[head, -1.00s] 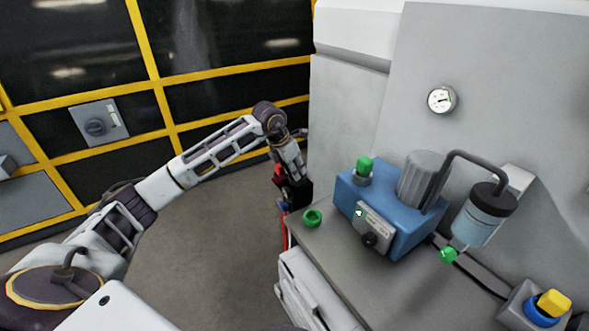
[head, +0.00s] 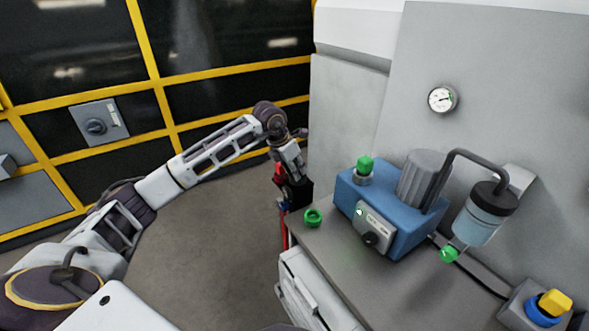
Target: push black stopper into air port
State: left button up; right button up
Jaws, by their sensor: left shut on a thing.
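My left gripper (head: 289,190) is at the far left corner of the grey machine bench, pointing down beside its side wall. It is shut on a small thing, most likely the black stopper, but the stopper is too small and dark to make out. Red, black and blue parts crowd around the fingertips, and a red line (head: 285,236) hangs below them. The air port cannot be picked out there, so I cannot tell whether the stopper touches it. My right gripper is out of view.
A gauge (head: 442,98) is on the wall. Open floor (head: 215,235) lies left.

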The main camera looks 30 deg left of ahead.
pick_arm(q)
jog(key=shift+s+d+f, duration=0.1)
jog(key=shift+s+f, duration=0.1)
jog(key=shift+f, duration=0.35)
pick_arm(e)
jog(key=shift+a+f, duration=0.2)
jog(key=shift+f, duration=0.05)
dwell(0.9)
pick_arm(q)
jog(key=o, duration=1.1)
jog(key=shift+w, duration=0.1)
jog(key=shift+r, duration=0.15)
jog(key=shift+r, duration=0.7)
jog(key=shift+v, duration=3.35)
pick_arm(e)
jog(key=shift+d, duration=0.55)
pick_arm(q)
jog(key=shift+f, duration=0.1)
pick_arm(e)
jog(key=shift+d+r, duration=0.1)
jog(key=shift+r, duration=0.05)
